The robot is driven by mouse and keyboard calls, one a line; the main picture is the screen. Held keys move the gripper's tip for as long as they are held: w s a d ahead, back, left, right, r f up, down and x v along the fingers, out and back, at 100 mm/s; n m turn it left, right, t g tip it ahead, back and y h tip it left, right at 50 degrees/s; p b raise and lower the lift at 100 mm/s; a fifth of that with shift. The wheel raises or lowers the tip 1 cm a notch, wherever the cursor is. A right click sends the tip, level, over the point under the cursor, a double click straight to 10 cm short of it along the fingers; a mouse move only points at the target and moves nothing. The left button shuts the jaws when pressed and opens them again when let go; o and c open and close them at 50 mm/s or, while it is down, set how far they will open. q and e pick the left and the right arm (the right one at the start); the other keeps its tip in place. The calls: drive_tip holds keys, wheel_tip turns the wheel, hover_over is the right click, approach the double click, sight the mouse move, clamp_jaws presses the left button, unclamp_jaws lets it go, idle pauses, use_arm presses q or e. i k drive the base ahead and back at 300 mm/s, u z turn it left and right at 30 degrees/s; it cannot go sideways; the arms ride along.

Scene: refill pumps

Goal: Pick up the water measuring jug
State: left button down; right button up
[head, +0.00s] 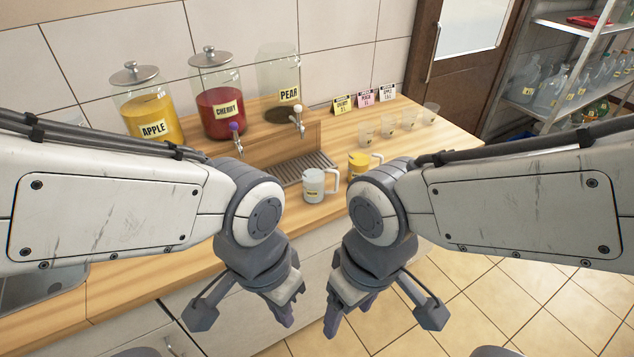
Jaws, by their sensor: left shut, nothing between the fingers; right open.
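A pale measuring jug (314,186) with a handle and a small yellow label stands upright near the counter's front edge; its label is too small to read surely. A yellow jug (358,164) with a white handle stands behind it to the right, partly hidden by my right arm. My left gripper (288,309) is shut and empty, hanging in front of the counter, below and nearer than the pale jug. My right gripper (346,310) is open and empty beside it, also in front of the counter. Neither gripper touches a jug.
Dispensers labelled APPLE (155,119), CHERRY (221,112) and PEAR (279,82) stand at the back, the last nearly empty. A drip grate (300,168) lies behind the pale jug. Several small glasses (410,116) and label cards (365,97) stand at the right. Bottle shelves are far right.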

sight(314, 170)
drive_tip(key=z, duration=0.45)
drive_tip(key=k, duration=0.6)
drive_tip(key=z, duration=1.2)
drive_tip(key=i, duration=0.9)
drive_tip(key=u, duration=0.5)
drive_tip(key=i, duration=0.4)
drive_tip(key=u, duration=0.5)
